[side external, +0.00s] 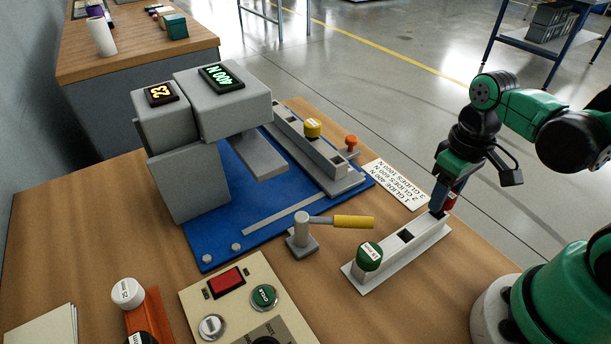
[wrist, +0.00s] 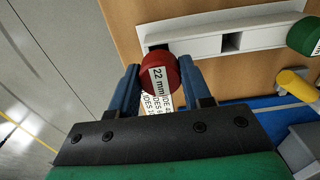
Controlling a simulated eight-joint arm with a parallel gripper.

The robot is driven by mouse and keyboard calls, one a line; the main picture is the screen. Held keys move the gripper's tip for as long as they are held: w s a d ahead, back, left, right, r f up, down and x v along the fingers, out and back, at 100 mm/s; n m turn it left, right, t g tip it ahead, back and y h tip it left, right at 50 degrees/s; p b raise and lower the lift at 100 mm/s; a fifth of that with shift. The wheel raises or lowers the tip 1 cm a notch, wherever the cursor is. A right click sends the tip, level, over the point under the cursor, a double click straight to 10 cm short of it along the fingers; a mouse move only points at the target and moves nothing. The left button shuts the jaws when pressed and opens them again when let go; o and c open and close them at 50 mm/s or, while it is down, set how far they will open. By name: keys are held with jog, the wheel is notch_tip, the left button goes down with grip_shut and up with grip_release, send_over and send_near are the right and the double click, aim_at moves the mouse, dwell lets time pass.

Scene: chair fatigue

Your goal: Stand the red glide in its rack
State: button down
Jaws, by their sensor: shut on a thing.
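The red glide (wrist: 160,76), with a "22 mm" label, is held between the blue fingers of my gripper (wrist: 159,68). In the side view my gripper (side external: 440,207) is over the far right end of the white rack (side external: 385,262), and only a bit of the red glide (side external: 451,199) shows. The rack also shows in the wrist view (wrist: 195,46), with an open middle slot and a dark slot partly behind the red glide. I cannot tell whether the glide touches the rack. A green glide (side external: 369,256) stands at the rack's near end.
A lever with a yellow handle (side external: 353,222) stands left of the rack. A grey press (side external: 215,100) on a blue base and a rail with a yellow-topped piece (side external: 312,128) are behind. A printed card (side external: 399,184) lies near the table edge. A control panel (side external: 250,305) is in front.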

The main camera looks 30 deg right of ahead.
jog(key=shift+f, duration=1.15)
jog(key=shift+c, duration=1.5)
grip_release()
jog(key=shift+r, duration=2.75)
jog(key=w+a+r+t, duration=0.4)
jog(key=w+t, duration=0.2)
jog(key=t, duration=0.1)
jog(key=shift+r, duration=0.4)
